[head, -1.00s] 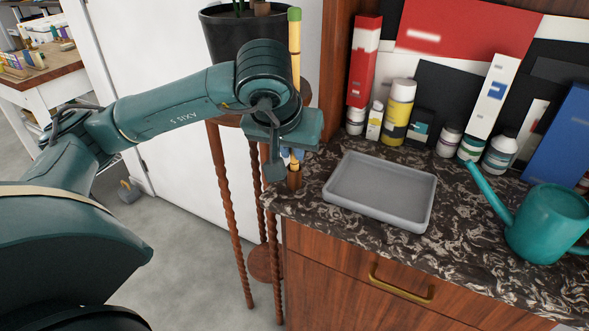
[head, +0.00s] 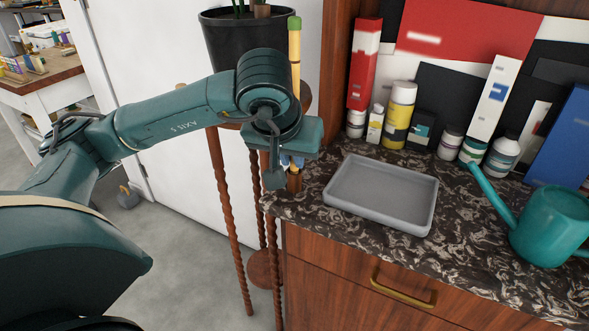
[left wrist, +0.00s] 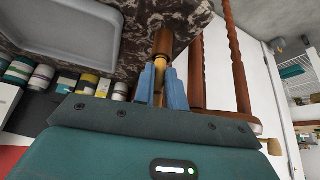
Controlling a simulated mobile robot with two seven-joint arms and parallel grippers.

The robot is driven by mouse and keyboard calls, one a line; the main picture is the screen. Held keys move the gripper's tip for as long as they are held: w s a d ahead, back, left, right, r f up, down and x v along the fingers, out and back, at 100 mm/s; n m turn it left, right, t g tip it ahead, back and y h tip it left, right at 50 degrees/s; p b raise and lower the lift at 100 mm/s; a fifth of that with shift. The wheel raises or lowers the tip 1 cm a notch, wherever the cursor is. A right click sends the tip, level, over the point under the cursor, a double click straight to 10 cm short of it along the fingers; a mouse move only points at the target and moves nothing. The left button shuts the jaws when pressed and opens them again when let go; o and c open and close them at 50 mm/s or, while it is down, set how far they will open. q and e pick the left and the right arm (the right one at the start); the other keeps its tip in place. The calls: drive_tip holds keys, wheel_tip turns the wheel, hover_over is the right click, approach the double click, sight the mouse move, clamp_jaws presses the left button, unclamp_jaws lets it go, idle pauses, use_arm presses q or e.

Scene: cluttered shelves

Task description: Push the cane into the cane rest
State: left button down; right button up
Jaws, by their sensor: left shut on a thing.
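The cane (head: 295,48) is a thin yellow bamboo-like stick with a green top end, standing about upright behind my left wrist. My left gripper (head: 291,163) is shut on the cane, with its blue fingers on either side of it. In the left wrist view the gripper (left wrist: 161,84) holds the yellow cane (left wrist: 159,80) just short of the cane rest. The cane rest (head: 294,181) is a brown wooden cylinder at the counter's left corner. It also shows in the left wrist view (left wrist: 163,42). The cane meets its opening, but how deep it sits is hidden. My right gripper is not in view.
A grey tray (head: 383,222) lies on the dark marbled counter right of the cane rest. A teal watering can (head: 550,225) stands further right, with bottles and boxes behind. A plant stand with twisted legs (head: 229,220) and black pot (head: 238,38) are close on the left.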

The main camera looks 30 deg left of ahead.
use_arm(q)
drive_tip(key=shift+f+b, duration=0.15)
drive_tip(key=shift+b, duration=0.15)
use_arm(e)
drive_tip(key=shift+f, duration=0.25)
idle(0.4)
use_arm(q)
drive_tip(key=c, duration=1.4)
unclamp_jaws()
drive_tip(key=shift+o, duration=0.2)
drive_tip(key=p+v, duration=0.3)
drive_tip(key=v, duration=1)
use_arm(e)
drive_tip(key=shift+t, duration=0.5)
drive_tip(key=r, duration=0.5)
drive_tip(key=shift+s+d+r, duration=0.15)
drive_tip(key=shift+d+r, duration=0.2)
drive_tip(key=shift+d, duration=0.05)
